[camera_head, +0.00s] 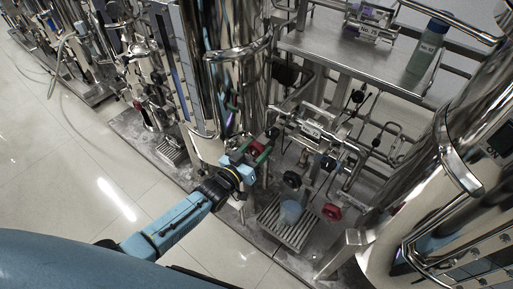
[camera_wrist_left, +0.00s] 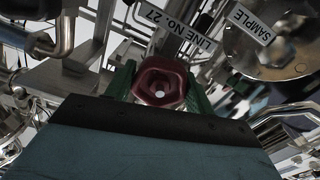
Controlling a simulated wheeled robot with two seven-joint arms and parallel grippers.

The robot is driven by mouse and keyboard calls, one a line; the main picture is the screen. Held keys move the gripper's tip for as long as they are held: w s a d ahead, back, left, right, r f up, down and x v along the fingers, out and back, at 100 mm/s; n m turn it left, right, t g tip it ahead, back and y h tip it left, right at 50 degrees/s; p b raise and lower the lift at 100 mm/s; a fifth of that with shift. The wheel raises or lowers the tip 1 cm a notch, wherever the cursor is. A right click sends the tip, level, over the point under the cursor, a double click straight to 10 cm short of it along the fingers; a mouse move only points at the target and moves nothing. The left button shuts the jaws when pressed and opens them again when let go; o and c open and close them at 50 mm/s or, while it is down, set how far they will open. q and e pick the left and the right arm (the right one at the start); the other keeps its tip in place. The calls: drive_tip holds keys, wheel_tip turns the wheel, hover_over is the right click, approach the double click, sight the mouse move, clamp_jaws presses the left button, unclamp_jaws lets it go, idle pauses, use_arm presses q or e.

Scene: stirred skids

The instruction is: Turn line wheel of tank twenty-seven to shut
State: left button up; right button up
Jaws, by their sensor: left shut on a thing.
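The dark red line wheel (camera_wrist_left: 160,82) sits in the middle of the left wrist view, with a pale round centre. A tag reading "LINE No. 27" (camera_wrist_left: 180,28) is just above it. The green fingers of my left gripper (camera_wrist_left: 160,92) are on both sides of the wheel and shut on it. In the head view my left gripper (camera_head: 259,151) reaches in from the left to the pipework in front of the tall shiny tank (camera_head: 232,70); the wheel is mostly hidden there. My right gripper is in neither view.
A "SAMPLE" plate (camera_wrist_left: 250,22) is at the upper right of the wrist view. In the head view, another red wheel (camera_head: 331,212) and a blue cup (camera_head: 291,212) on a drip grate are right of my gripper. A bottle (camera_head: 427,48) stands on the upper shelf. Open floor lies left.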

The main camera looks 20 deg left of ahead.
use_arm(q)
drive_tip(key=shift+m, duration=1.9)
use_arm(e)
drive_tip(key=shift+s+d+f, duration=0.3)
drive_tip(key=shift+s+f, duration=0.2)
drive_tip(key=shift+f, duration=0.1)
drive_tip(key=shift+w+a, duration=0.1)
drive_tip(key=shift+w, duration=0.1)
use_arm(q)
drive_tip(key=o, duration=1)
drive_tip(key=shift+c, duration=0.2)
